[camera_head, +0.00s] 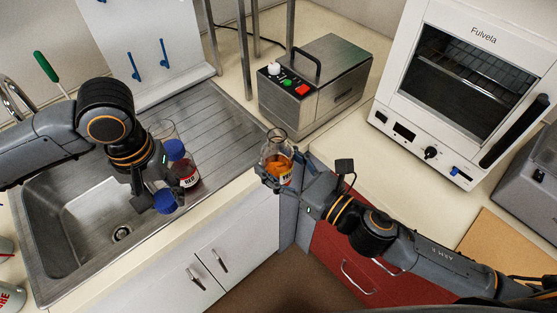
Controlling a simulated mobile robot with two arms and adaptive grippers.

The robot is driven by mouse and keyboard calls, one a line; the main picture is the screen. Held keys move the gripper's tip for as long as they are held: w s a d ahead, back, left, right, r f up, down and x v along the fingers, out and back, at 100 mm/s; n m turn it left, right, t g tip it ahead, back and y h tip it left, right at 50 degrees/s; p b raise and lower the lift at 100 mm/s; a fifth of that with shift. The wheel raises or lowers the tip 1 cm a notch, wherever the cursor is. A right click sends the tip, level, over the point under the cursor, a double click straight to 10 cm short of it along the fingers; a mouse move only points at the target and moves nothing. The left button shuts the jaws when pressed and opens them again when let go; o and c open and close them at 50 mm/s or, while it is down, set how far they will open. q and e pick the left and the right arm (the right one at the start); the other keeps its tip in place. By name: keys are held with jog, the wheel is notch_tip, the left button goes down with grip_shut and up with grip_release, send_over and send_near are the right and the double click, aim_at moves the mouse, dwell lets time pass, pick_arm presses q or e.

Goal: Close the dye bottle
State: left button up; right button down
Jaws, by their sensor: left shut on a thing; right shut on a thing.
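My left gripper (157,200) is shut on a blue cap (164,204), held over the right side of the sink. My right gripper (279,180) is shut on a clear glass bottle (278,160) with orange liquid and a pale label. This bottle is roughly upright near the counter's inner corner, and its top shows no cap. The held cap is well to the left of it, apart from it. A second bottle (186,174) with dark red liquid and a label stands behind my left gripper, with a blue cap (174,149) at its top. My gripper partly hides it.
A clear glass vessel (162,130) stands behind the red-liquid bottle on the ribbed drainboard (215,120). The steel sink (75,215) is at left. A metal box with a handle (315,85) and a white oven (465,80) stand behind. Counter between box and oven is clear.

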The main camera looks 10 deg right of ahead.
pick_arm(q)
jog(key=w+d+r, duration=0.5)
jog(key=d+r, duration=0.2)
jog(key=d, duration=0.3)
jog(key=m, duration=0.1)
send_near(277, 159)
notch_tip(277, 159, up, 2)
jog(key=w, duration=0.3)
jog(key=shift+s+d+r, duration=0.2)
jog(key=shift+d, duration=0.1)
jog(key=shift+f, duration=0.15)
jog(key=shift+f, duration=1.85)
jog(key=shift+f, duration=0.9)
jog(key=shift+f, duration=0.55)
